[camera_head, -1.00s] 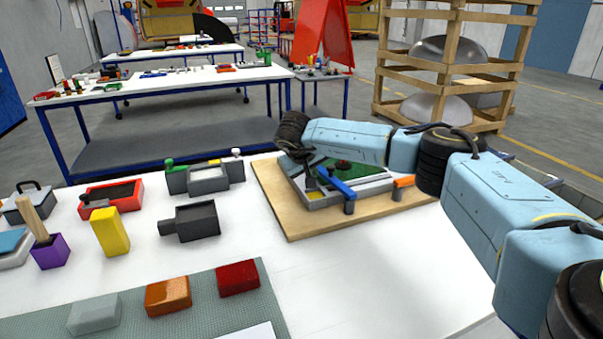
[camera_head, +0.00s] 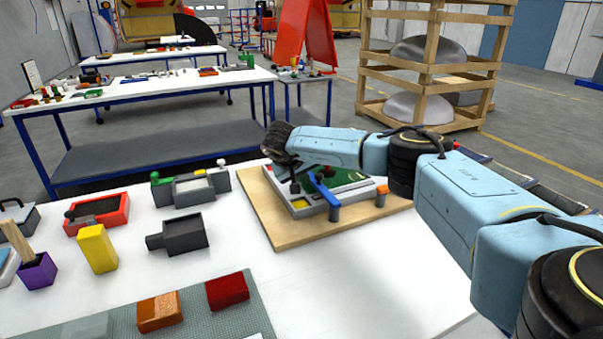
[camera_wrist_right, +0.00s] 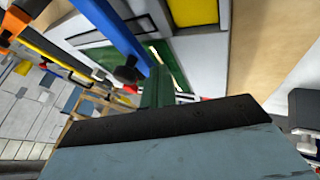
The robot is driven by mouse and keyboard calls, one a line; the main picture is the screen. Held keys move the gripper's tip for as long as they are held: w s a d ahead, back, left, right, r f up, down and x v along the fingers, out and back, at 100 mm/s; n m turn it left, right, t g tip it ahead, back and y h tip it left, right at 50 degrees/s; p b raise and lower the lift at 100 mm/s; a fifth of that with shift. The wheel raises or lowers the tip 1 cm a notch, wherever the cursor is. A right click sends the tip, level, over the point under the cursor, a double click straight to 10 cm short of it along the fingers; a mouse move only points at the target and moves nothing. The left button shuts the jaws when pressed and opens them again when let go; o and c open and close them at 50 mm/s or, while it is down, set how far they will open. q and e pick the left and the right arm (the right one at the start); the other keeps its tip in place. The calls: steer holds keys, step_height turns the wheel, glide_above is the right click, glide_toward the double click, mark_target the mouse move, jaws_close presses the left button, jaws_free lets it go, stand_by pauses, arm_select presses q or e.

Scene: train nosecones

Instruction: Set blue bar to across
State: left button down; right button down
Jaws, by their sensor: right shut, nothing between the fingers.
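The blue bar (camera_head: 323,190) is a lever on a grey panel with a green face, mounted on a wooden board (camera_head: 285,240). In the head view it slants from the panel's upper left down to a round blue-grey post at the front edge. In the right wrist view the blue bar (camera_wrist_right: 118,32) runs diagonally, with a black knob beside its end; I cannot tell whether they touch. My right gripper (camera_head: 290,166) is shut and empty, over the panel's back left near the bar's far end. Its fingertips are hard to make out. My left gripper is out of view.
A yellow square (camera_head: 300,204) lies on the panel's left. A dark grey box (camera_head: 183,235), yellow block (camera_head: 97,248) and red tray (camera_head: 97,213) stand left.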

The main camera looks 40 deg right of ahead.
stand_by(0.4)
